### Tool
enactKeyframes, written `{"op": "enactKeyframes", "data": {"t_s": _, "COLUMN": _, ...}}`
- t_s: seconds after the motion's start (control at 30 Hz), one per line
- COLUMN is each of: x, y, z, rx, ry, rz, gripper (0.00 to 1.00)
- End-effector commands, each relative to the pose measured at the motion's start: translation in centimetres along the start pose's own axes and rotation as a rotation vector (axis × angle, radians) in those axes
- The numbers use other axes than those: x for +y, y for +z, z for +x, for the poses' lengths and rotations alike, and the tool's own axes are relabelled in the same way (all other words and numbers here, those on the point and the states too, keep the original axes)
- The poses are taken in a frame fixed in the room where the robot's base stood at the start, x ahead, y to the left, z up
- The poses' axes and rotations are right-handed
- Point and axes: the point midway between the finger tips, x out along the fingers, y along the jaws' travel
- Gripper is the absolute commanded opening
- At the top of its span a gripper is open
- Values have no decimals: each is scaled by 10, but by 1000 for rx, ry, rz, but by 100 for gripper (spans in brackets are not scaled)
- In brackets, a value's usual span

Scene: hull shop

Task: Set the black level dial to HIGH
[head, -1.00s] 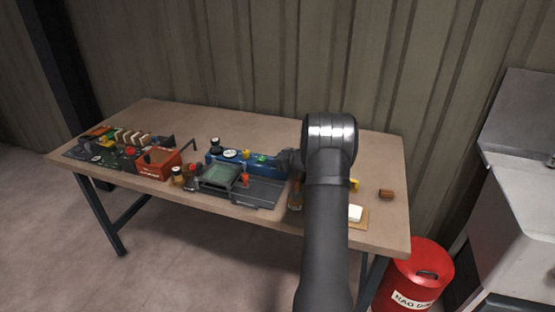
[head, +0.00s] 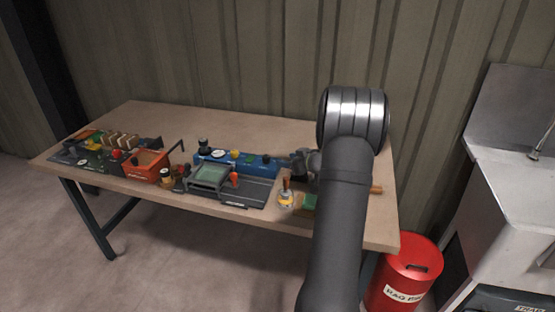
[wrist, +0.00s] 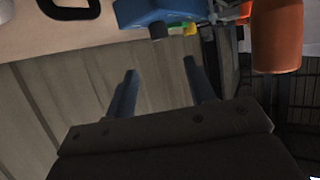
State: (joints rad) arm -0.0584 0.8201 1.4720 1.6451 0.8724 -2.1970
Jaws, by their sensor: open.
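A blue panel box (head: 234,166) stands near the middle of the table, with several small coloured knobs on top. A black knob (head: 267,160) is at its right end and another black knob (head: 203,144) at its left end. I cannot tell which is the level dial, nor read any HIGH mark. My gripper (head: 288,161) is open and empty, just right of the box. In the wrist view, the blue box (wrist: 150,11) and a black knob (wrist: 158,31) lie beyond the open fingers (wrist: 160,68), apart from them.
A grey tray-like device (head: 210,177) with a green screen sits in front of the box. A brush-like item (head: 286,195) stands near the front edge by my arm. The table behind the box is clear.

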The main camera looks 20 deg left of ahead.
Motion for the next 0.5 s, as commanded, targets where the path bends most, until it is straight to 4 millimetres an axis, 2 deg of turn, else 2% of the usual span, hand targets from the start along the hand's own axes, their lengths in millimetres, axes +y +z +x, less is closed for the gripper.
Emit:
{"op": "enactKeyframes", "data": {"t_s": 0.03, "x": 1, "y": 0, "z": -11, "rx": 0, "ry": 2, "rz": 0, "gripper": 50}}
{"op": "enactKeyframes", "data": {"t_s": 0.2, "x": 0, "y": 0, "z": -32, "rx": 0, "ry": 1, "rz": 0, "gripper": 50}}
{"op": "enactKeyframes", "data": {"t_s": 0.5, "x": 0, "y": 0, "z": -40, "rx": -1, "ry": -1, "rz": -1, "gripper": 50}}
